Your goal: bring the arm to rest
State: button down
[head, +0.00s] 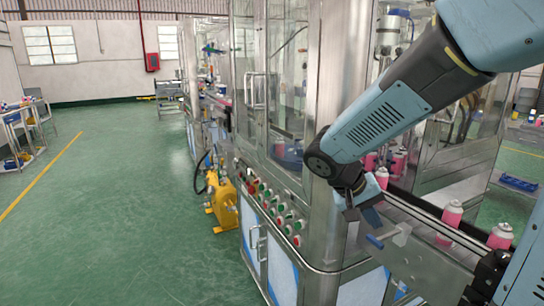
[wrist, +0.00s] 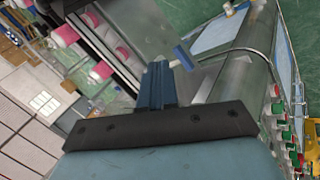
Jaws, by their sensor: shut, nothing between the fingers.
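My gripper (head: 364,212) hangs below my blue arm, in front of the crimping machine (head: 318,110) and beside its conveyor. In the wrist view its dark blue fingers (wrist: 156,84) are together with nothing between them. Pink cans with white tops, such as one can (head: 450,218) and another (head: 500,238), stand on the conveyor to the right of the gripper. Pink cans (wrist: 65,36) also show at the upper left of the wrist view. The gripper appears apart from the cans. A small blue-handled part (head: 375,241) lies just below the gripper.
A panel of red and green buttons (head: 272,205) sits on the machine front, left of the gripper. A yellow pump (head: 224,205) stands on the floor beside it. A steel rail (wrist: 238,60) runs close to the gripper. The green floor (head: 120,190) at left is clear.

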jog(key=s+r+n+t+y, duration=0.1)
jog(key=s+r+t+y, duration=0.3)
jog(key=s+r+y, duration=0.3)
jog(key=shift+s+d+r+t, duration=0.15)
jog(key=shift+s+r+t, duration=0.15)
jog(key=shift+s+r, duration=1.45)
jog(key=c, duration=1.9)
grip_release()
jog(key=shift+s+f, duration=0.5)
jog(key=shift+f, duration=0.05)
